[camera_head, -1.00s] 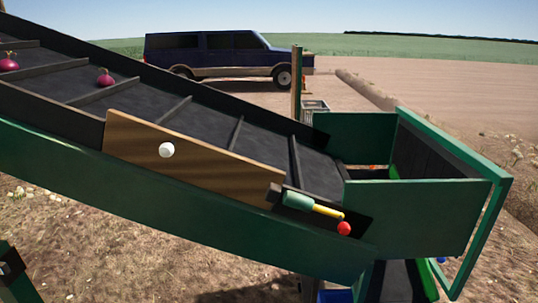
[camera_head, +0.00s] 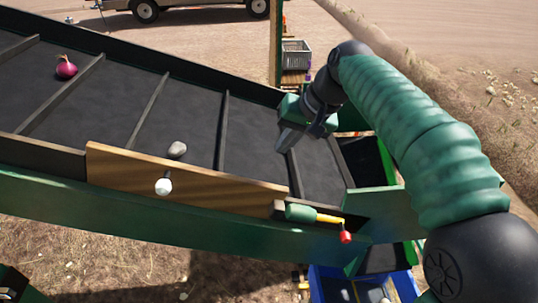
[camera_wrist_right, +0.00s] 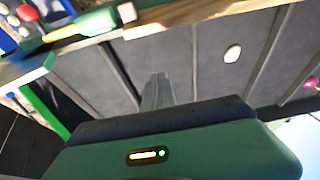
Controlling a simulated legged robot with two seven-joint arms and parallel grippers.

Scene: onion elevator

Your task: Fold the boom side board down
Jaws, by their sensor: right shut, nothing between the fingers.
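The wooden boom side board (camera_head: 220,178) stands up along the near side of the sloping conveyor, with a white knob (camera_head: 163,186) on its outer face. A latch with a green handle (camera_head: 300,213), yellow rod and red knob (camera_head: 346,237) sits at its right end. My right gripper (camera_head: 284,142) is shut and empty over the dark belt, beyond the board's right end and apart from it. In the right wrist view, its grey fingers (camera_wrist_right: 158,88) point towards the belt, with the board (camera_wrist_right: 190,14) along the top.
On the belt (camera_head: 190,110) lie a pale stone (camera_head: 177,149) and a red onion (camera_head: 66,67). Raised slats cross the belt. A green-walled hopper (camera_head: 385,212) stands at the right end, with a blue crate (camera_head: 325,285) below. A post (camera_head: 276,40) stands behind.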

